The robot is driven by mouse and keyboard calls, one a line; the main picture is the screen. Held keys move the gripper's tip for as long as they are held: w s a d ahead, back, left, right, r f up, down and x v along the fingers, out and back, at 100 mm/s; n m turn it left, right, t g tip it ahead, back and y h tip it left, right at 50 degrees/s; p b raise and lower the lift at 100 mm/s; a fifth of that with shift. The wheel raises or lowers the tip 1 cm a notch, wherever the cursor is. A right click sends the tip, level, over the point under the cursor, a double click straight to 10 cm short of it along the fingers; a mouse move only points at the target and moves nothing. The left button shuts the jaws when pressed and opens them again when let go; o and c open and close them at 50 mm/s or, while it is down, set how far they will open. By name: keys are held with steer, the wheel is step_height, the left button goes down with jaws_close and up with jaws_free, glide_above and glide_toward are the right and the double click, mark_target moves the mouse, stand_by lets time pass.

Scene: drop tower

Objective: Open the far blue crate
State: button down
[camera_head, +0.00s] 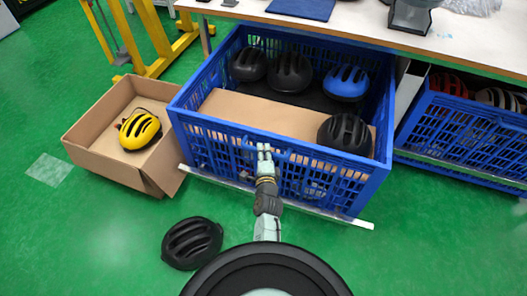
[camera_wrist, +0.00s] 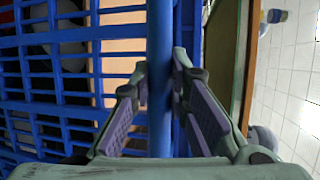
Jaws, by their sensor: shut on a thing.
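A large blue crate (camera_head: 188,138) with lattice walls stands out in front of the table, its open top showing. It holds several helmets, black ones and a blue one (camera_head: 346,83), and a brown cardboard sheet (camera_head: 262,117). My gripper (camera_head: 265,152) is at the upper middle of its front wall. In the wrist view my gripper (camera_wrist: 164,82) has one finger on each side of the crate's blue rim bar (camera_wrist: 160,125) and is shut on it. A second blue crate (camera_head: 455,128) sits under the table on the right. I cannot tell which crate the task calls far.
A cardboard box (camera_head: 88,147) with a yellow helmet (camera_head: 139,130) stands close to the crate's left side. A black helmet (camera_head: 192,243) lies on the green floor at front left. The white table (camera_head: 465,45) overhangs behind.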

steer(key=c, duration=1.5)
jaws_free()
steer(key=shift+c, duration=0.2)
steer(key=shift+r, duration=0.15)
